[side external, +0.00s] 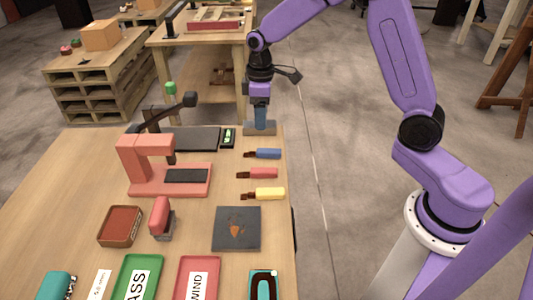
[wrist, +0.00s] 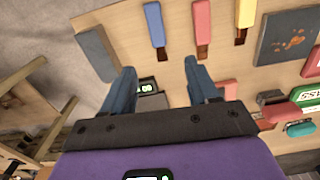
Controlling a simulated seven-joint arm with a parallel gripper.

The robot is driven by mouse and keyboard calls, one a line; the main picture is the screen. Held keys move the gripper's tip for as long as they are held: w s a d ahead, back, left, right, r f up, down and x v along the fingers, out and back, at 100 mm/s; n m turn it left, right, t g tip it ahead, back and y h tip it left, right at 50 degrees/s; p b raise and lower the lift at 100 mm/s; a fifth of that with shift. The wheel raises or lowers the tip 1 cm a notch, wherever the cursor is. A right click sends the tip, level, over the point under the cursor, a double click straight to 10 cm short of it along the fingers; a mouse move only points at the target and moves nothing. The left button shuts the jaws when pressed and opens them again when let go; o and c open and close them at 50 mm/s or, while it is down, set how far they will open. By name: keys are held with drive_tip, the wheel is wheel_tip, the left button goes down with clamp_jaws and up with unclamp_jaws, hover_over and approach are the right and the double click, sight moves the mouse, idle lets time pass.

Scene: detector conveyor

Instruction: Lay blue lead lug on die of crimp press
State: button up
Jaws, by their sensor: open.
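The blue lead lug (side external: 265,153), with a blue sleeve and brown tip, lies on the table near its right edge. It also shows at the top of the wrist view (wrist: 154,22). The salmon crimp press (side external: 133,160) stands left of it, with a dark die pad (side external: 187,176) on its base, bare. In the wrist view the press is mostly hidden. My gripper (side external: 259,116) is open and empty, pointing down at the table's far right corner, beyond the blue lug. In the wrist view its fingertips (wrist: 160,67) are apart with no lug between them.
A red lead (side external: 262,173) and a yellow lead (side external: 268,193) lie nearer the camera than the blue one. A grey block (wrist: 97,52) is beside my gripper. A small green-lit device (side external: 229,137), a dark square plate (side external: 236,229) and labelled trays (side external: 138,278) occupy the table.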

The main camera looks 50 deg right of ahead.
hover_over(262, 150)
wheel_tip(262, 150, down, 7)
drive_tip(key=shift+s+a+f, duration=0.1)
drive_tip(key=shift+s+a, duration=0.05)
drive_tip(key=shift+f, duration=2.6)
clamp_jaws()
drive_tip(key=shift+r, duration=0.1)
